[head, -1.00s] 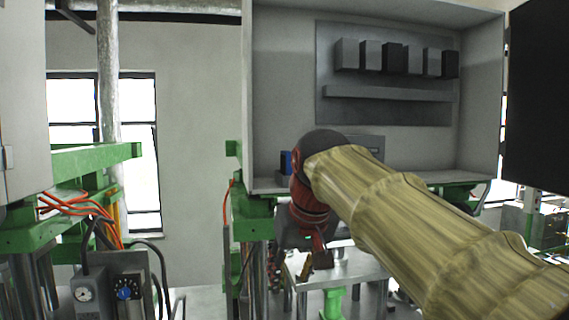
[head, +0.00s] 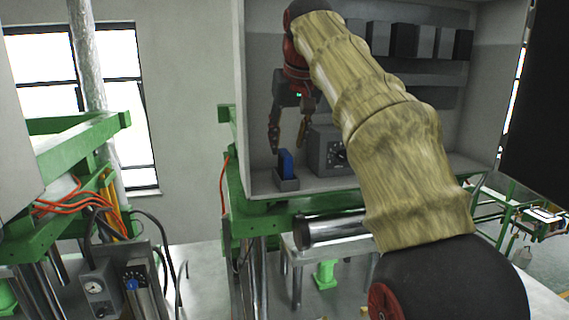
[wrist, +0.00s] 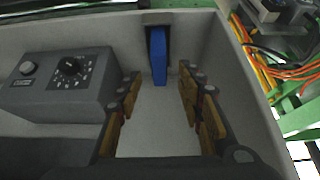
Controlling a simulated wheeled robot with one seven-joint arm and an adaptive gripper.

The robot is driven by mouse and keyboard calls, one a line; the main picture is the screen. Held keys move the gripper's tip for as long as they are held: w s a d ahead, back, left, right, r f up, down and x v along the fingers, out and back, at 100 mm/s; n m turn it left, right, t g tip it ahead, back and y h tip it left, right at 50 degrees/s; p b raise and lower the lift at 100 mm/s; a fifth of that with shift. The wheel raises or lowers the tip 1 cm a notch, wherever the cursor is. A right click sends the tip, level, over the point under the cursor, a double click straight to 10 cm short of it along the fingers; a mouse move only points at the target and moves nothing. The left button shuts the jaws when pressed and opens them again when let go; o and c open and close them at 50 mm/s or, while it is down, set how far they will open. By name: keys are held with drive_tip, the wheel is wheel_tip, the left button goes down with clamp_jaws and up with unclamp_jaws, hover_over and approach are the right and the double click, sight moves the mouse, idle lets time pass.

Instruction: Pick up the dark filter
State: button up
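Several box-shaped blocks stand in a row on the cabinet's back panel in the head view. A dark block (head: 404,41) is in the middle of the row, and another dark block (head: 463,44) is at its right end. I cannot tell for certain which is the dark filter. My gripper (head: 288,138) is open and empty inside the cabinet, left of and below the row. In the wrist view its fingers (wrist: 160,112) are spread, with a blue piece (wrist: 158,56) beyond them. No dark block from the row shows in the wrist view.
The blue piece stands upright in a small grey holder (head: 287,183) on the cabinet floor. A grey control box (head: 324,152) with a dial is beside it. The cabinet's left wall (wrist: 213,50) is close to my gripper. A ledge (head: 428,73) runs under the blocks.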

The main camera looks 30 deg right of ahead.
sight(286, 153)
drive_tip(key=shift+p+x, duration=0.45)
drive_tip(key=shift+x, duration=2.7)
drive_tip(key=shift+c, duration=1)
drive_tip(key=c, duration=0.7)
drive_tip(key=shift+r, duration=0.1)
clamp_jaws()
